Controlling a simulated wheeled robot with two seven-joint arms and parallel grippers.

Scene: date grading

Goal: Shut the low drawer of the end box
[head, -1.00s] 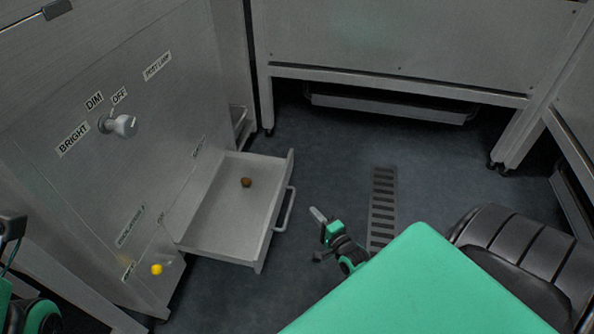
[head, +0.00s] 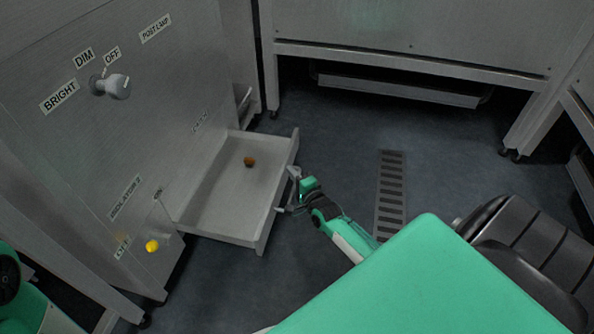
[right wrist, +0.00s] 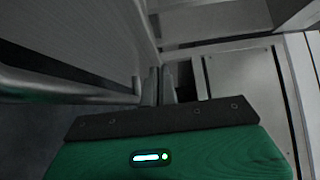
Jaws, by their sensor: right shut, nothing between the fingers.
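The low drawer (head: 215,212) of the grey end box (head: 120,150) stands pulled out in the head view. One small brown date (head: 249,161) lies in it. My right gripper (head: 295,176) is shut and empty, just outside the drawer's front panel, at its bar handle (head: 282,210), which it partly hides. In the right wrist view the shut fingers (right wrist: 160,86) are beside the handle's end (right wrist: 60,88); I cannot tell whether they touch it. My left arm shows at the lower left edge of the head view, but its gripper is out of view.
A knob (head: 117,87) and a yellow button (head: 152,246) stick out from the box face. A slotted floor grate (head: 391,195) lies to the right. Grey benches on legs (head: 410,60) stand at the back. Dark floor is clear around the drawer's front.

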